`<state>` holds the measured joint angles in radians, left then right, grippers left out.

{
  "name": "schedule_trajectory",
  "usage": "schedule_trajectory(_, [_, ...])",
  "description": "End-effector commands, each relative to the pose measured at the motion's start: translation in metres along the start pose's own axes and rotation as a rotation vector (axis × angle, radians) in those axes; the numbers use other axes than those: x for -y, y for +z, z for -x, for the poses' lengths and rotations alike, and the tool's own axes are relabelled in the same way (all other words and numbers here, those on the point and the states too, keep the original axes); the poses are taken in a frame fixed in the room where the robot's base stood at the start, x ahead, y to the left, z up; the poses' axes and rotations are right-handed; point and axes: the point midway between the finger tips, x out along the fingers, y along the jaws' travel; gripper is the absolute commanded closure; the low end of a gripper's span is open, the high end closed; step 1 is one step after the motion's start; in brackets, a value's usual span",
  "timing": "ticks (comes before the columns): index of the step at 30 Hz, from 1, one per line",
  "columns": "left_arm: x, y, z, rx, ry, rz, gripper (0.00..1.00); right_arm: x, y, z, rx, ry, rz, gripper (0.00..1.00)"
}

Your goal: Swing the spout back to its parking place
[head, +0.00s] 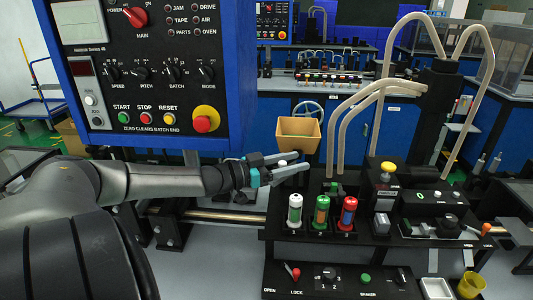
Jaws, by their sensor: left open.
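Beige curved tubes (352,104) rise from the black machine at the right and arch over to the left, their free ends hanging down behind the coloured cylinders. I cannot tell for sure which of them is the spout, and no marked parking place can be made out. My left gripper (302,162) is open and empty, its two grey fingers pointing right. It shows in front of and below the tan bin (298,133), left of the tube ends, and appears apart from them. My right gripper is not in view.
A blue-framed control panel (145,65) hangs at upper left, above my left arm. A yellow cup (470,285) sits at lower right.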

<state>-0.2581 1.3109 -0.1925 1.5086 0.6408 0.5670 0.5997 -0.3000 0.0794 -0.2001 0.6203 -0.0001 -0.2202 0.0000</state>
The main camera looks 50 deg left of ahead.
Motion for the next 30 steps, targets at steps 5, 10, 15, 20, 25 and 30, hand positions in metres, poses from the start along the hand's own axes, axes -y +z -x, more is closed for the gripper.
schedule_trajectory(5, [0.0,-0.001,0.013,0.005,0.0,0.002,0.44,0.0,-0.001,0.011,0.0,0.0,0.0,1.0])
schedule_trajectory(10, [0.0,-0.002,0.031,0.006,-0.002,0.002,0.44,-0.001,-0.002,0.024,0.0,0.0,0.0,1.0])
schedule_trajectory(15, [0.0,-0.002,0.052,0.005,-0.002,0.0,0.44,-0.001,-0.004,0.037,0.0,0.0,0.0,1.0])
schedule_trajectory(20, [0.0,-0.002,0.076,0.006,-0.003,0.001,0.44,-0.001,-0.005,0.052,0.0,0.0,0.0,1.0])
schedule_trajectory(25, [0.001,-0.002,0.105,0.005,-0.004,0.001,0.44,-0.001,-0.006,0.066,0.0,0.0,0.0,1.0])
schedule_trajectory(30, [0.0,-0.001,0.131,0.005,-0.003,0.0,0.44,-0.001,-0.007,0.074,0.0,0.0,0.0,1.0])
